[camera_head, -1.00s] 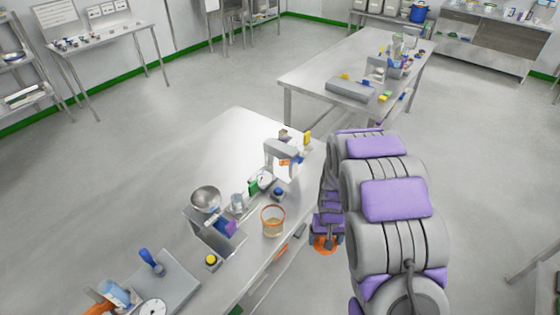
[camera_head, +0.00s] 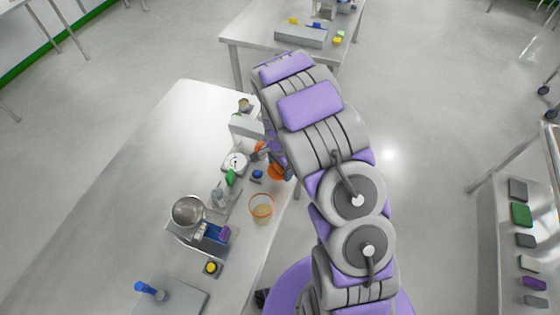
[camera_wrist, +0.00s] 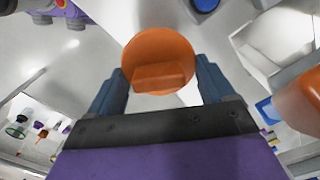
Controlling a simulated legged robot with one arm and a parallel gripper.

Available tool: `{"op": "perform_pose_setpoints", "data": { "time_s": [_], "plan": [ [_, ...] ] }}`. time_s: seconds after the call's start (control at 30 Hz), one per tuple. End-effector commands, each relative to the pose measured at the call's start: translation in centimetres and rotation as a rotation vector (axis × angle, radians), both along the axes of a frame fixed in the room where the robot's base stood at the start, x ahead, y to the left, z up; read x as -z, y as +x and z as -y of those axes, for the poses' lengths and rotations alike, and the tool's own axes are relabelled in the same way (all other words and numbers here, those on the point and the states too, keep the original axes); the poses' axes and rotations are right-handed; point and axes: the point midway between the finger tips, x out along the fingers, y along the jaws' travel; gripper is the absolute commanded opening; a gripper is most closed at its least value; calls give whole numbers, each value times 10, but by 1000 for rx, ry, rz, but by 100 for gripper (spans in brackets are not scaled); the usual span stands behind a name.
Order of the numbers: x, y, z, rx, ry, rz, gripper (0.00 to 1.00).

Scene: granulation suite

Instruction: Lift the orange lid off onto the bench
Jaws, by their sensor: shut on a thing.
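The round orange lid (camera_wrist: 158,52), with a raised block handle, is held between the two blue-grey fingers of my gripper (camera_wrist: 158,80) in the wrist view. In the head view the lid (camera_head: 276,173) shows as an orange patch under my gripper (camera_head: 274,155), at the right edge of the steel bench (camera_head: 130,165). I cannot tell whether the lid touches the bench. A clear tub with an orange rim (camera_head: 261,207) stands uncovered on the bench, nearer me, with tan contents. My arm hides part of the bench edge.
A blue-topped item (camera_head: 257,175) stands close left of the lid. A dial scale (camera_head: 235,162) and a pale grey device (camera_head: 247,127) stand beyond. A metal bowl (camera_head: 188,211) is further left. The bench's far left is clear.

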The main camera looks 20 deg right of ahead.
Motion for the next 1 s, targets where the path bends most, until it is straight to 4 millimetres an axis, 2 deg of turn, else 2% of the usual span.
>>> {"op": "perform_pose_setpoints", "data": {
  "time_s": [0.2,0.47,0.67,1.0],
  "plan": [
    [-3,3,-2,176,-1,0,38],
    [1,5,0,223,6,2,38],
    [14,4,0,221,4,1,38],
    [50,3,-1,220,5,-3,38]
  ]
}}
